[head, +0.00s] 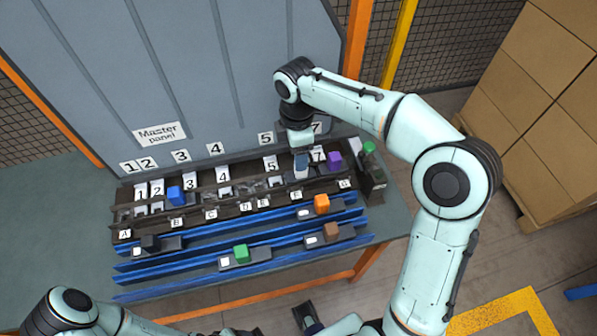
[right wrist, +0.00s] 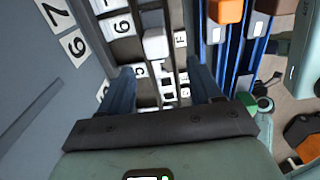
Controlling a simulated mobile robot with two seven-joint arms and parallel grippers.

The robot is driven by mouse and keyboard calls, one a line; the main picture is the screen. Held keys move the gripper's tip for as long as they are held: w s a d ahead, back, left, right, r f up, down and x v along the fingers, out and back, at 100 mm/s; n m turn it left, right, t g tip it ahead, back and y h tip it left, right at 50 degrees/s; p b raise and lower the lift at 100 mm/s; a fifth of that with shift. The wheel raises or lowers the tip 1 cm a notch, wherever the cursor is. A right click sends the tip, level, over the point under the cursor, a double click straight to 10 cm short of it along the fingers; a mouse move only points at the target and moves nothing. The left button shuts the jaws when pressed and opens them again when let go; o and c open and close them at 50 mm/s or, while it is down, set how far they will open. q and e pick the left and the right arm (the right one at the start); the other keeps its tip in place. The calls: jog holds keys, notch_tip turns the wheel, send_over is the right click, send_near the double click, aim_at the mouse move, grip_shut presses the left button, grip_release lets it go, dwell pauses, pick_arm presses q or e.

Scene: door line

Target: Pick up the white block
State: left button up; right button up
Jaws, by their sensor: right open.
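The white block (right wrist: 155,44) sits on the dark slotted rack, between the label 6 and the label F in the right wrist view. In the head view only a pale part of it (head: 300,173) shows below my right gripper (head: 301,160). That gripper is over the rack's right half. In the right wrist view, the two dark blue fingers of this gripper (right wrist: 163,78) are apart, with nothing between them. The block appears beyond the fingertips, roughly in line with the gap.
A purple block (head: 334,160) stands close to the right of my right gripper. A blue block (head: 175,195) is on the rack's left. Orange (head: 321,204), brown (head: 331,232), green (head: 241,253) and black (head: 150,243) blocks sit on the blue rails. The grey panel (head: 190,60) rises behind.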

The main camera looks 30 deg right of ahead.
aim_at(301, 174)
notch_tip(301, 174, down, 3)
jog(key=shift+f, duration=0.1)
jog(key=f, duration=0.3)
jog(key=f+b, duration=0.1)
jog(key=f, duration=0.1)
jog(key=shift+w+d, duration=0.15)
jog(key=shift+d, duration=0.2)
grip_shut()
